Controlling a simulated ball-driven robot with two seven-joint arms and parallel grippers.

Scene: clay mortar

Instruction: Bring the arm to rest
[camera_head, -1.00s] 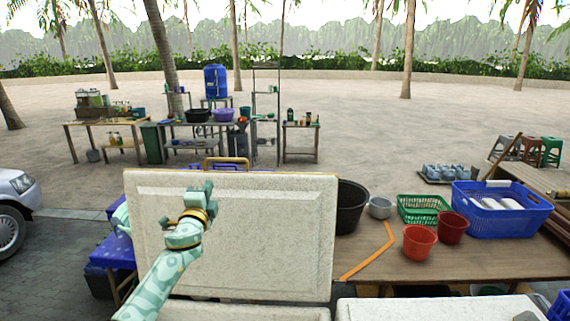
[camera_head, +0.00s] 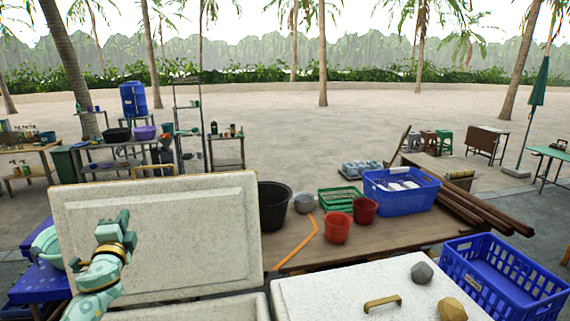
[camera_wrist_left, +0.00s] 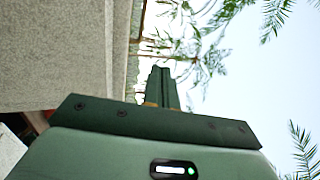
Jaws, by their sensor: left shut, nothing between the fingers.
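My left arm, pale green with a swirl pattern, comes in at the lower left of the head view. Its gripper (camera_head: 114,222) points up in front of a raised, speckled pale lid (camera_head: 195,230). It is shut and empty. In the left wrist view the closed dark green fingers (camera_wrist_left: 162,88) point up towards sky and palm fronds, with a speckled pale panel close on the left. I cannot tell whether the gripper touches the lid. My right gripper is not in view.
A closed pale lid (camera_head: 345,285) with a brass handle carries a grey stone (camera_head: 421,272) and a tan stone (camera_head: 452,310). A blue crate (camera_head: 505,285) is at the right. Behind, a wooden table (camera_head: 370,235) holds buckets and baskets. Open sand lies beyond.

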